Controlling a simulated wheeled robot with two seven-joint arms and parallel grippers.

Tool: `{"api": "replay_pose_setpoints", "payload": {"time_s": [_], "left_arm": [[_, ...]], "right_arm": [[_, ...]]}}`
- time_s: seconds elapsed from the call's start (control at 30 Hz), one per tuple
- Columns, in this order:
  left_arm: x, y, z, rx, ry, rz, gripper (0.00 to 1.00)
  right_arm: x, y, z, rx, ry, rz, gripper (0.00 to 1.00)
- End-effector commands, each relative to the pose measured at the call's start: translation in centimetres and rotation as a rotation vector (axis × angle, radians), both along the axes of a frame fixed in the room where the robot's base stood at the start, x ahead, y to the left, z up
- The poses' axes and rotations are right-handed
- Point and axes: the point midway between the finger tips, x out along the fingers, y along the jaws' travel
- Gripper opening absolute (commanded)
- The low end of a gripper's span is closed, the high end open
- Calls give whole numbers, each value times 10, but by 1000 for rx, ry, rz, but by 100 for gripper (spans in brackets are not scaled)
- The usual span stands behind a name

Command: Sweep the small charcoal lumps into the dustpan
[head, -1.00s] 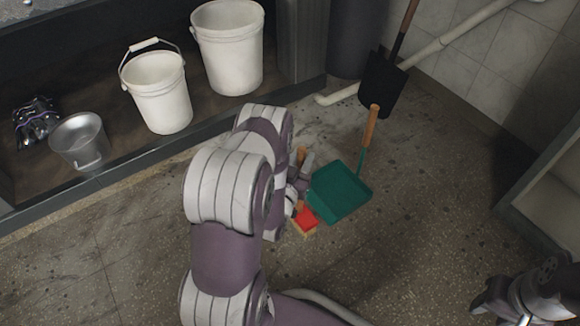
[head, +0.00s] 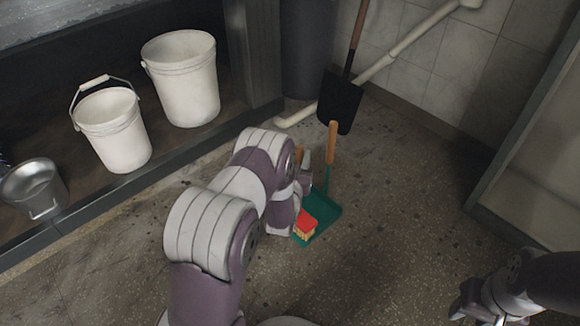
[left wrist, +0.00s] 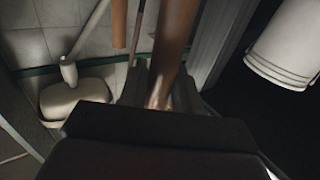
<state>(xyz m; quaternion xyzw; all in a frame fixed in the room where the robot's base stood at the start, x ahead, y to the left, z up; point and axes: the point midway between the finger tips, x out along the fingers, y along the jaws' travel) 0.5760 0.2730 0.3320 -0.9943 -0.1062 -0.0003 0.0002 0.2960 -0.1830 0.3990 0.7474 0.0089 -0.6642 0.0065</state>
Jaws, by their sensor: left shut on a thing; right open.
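My left gripper (head: 304,180) is shut on the wooden handle of a brush with a red head and pale bristles (head: 306,224). The handle (left wrist: 176,40) rises between the fingers in the left wrist view. The brush head overlaps the left part of the green dustpan (head: 326,222); I cannot tell whether it touches the pan. The dustpan lies on the floor, its wooden handle (head: 332,142) standing up. My arm hides part of the pan and nearby floor. Dark specks dot the floor, but I cannot single out charcoal lumps. My right gripper (head: 466,306) is open and empty at the lower right.
Two white buckets (head: 113,135) (head: 183,85) and a metal pail (head: 36,190) stand at the left behind a low ledge. A black shovel (head: 340,102) leans by a pale pipe (head: 400,48) at the back. The floor right of the dustpan is clear up to a pale cabinet (head: 535,180).

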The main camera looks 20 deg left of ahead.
Motion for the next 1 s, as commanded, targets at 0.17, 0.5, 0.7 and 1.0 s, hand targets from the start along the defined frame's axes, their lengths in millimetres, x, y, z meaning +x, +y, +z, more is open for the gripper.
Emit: {"api": "replay_pose_setpoints", "payload": {"time_s": [0.17,0.5,0.7,1.0], "left_arm": [[15,-6,0,0,-4,-1,0],[28,-11,16,-1,-2,-1,0],[27,-11,33,0,-2,-1,0],[27,-11,61,0,-2,-1,0]], "right_arm": [[0,0,-6,0,0,0,43],[0,0,4,0,0,0,43],[0,0,20,0,0,0,43],[0,0,45,0,0,0,43]]}}
